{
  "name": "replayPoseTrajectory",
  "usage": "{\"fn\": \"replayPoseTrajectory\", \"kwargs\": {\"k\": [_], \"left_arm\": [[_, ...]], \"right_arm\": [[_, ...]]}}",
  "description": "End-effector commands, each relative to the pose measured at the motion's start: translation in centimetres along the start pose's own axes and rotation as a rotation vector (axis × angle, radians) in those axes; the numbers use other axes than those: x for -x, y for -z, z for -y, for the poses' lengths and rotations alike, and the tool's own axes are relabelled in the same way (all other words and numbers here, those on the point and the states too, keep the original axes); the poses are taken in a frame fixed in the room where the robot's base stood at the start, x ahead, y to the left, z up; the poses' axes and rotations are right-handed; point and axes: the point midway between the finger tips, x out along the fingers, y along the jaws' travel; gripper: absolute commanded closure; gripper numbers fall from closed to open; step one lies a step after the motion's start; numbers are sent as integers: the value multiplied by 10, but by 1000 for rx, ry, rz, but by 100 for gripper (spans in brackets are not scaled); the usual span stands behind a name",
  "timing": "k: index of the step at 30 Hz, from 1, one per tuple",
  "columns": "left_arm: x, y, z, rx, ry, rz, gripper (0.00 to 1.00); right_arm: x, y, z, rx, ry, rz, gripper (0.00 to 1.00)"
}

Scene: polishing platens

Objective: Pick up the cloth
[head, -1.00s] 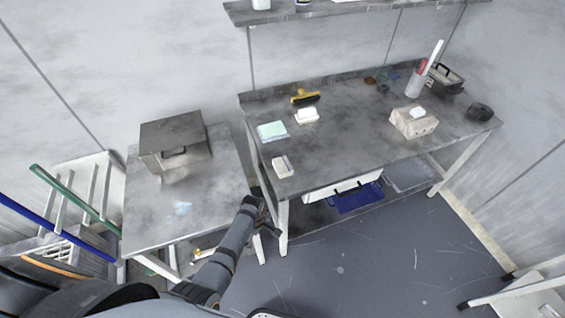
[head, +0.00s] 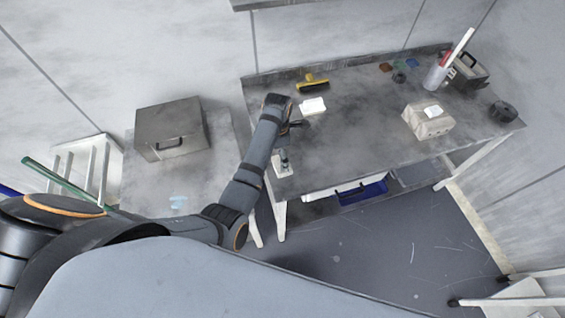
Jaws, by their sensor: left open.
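A pale teal folded piece that looks like the cloth lay on the left part of the workbench a second ago; my left forearm and wrist now cover that spot, so I cannot see it. My left gripper (head: 298,124) is over the left end of the bench, just below a white block (head: 312,106). Its dark fingers show only partly beside the wrist; it is open, and I see nothing held. Whether it touches the cloth cannot be told. My right gripper is out of view.
On the workbench (head: 365,130) are a yellow-handled brush (head: 314,85), a tissue box (head: 428,121), a cup of tools (head: 436,76) and a dark roll (head: 503,111). A small white piece (head: 281,168) lies near the front left edge. A grey metal box (head: 171,130) stands on the left table.

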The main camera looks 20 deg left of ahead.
Motion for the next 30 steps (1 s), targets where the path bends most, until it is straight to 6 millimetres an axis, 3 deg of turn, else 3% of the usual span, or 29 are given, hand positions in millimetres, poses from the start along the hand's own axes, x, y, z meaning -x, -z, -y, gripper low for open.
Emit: {"fn": "replayPoseTrajectory", "kwargs": {"k": [2, 5, 11, 14, 19, 23, 26, 30], "left_arm": [[-11, 0, 0, -1, 0, -1, 0], [-19, -1, 0, 0, -1, 1, 0], [-29, -3, 2, -1, 1, 0, 0], [-46, -8, 6, -2, 2, -1, 0], [-70, -9, 6, -1, 0, 1, 0], [-72, -9, 6, -1, -1, 2, 0], [-72, -9, 6, -1, -1, 2, 0], [-72, -9, 6, -1, -1, 2, 18]], "right_arm": [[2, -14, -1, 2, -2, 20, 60], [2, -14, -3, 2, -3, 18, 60], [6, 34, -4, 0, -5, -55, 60], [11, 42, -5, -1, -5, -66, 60], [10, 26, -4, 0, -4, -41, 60], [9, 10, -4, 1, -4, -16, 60], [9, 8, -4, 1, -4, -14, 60], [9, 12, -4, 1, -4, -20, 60]]}}
